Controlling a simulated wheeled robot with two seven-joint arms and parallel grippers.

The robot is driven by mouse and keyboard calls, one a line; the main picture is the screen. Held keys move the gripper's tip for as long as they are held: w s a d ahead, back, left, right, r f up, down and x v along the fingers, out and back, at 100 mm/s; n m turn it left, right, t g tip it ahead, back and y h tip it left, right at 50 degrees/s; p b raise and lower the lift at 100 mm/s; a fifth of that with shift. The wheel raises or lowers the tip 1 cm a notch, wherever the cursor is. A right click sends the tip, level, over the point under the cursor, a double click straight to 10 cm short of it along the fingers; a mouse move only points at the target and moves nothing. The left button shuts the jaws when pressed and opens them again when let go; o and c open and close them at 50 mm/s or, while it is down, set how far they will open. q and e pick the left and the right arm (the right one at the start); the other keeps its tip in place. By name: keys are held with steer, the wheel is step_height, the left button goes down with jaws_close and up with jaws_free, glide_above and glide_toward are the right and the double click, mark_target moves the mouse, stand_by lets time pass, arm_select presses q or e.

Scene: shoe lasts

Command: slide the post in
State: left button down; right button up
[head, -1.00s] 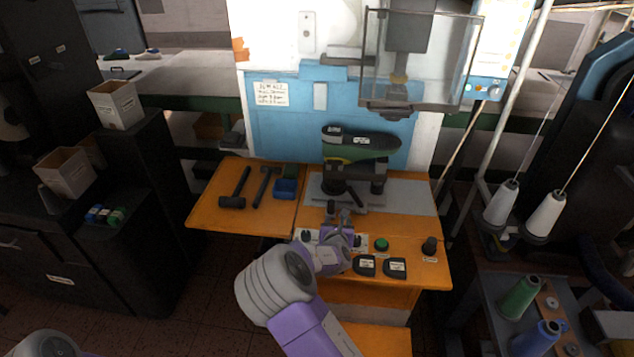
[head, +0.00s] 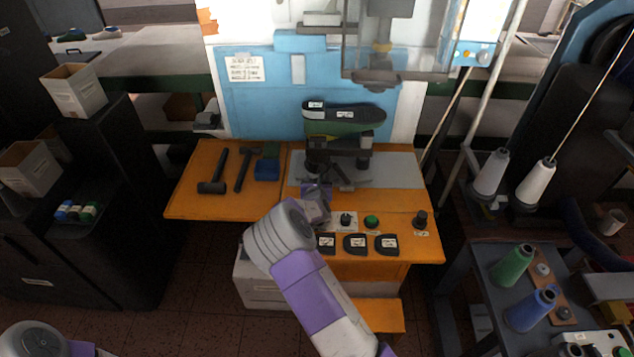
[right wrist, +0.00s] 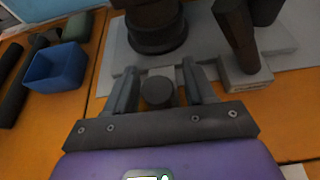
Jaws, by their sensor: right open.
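My right gripper (head: 318,188) is at the front edge of the grey plate, just before the black base of the lasting machine (head: 338,160). In the right wrist view its two fingers (right wrist: 160,90) are apart. A dark round-ended piece (right wrist: 158,92), perhaps the post, shows between them with a gap on each side. Behind it stand a thick black cylinder (right wrist: 155,30) and a tilted dark bar (right wrist: 235,35) on a small block. A green shoe last with a black sole (head: 343,115) lies across the top of the machine. My left gripper is out of view.
Two hammers (head: 215,170) and a blue bin (head: 267,170) lie on the orange table to the left. A green button (head: 371,221), a black knob (head: 421,219) and several dark labelled pads (head: 355,243) are at the front. A clear guard (head: 400,45) hangs above.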

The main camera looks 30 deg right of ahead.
jaws_close()
stand_by(0.3)
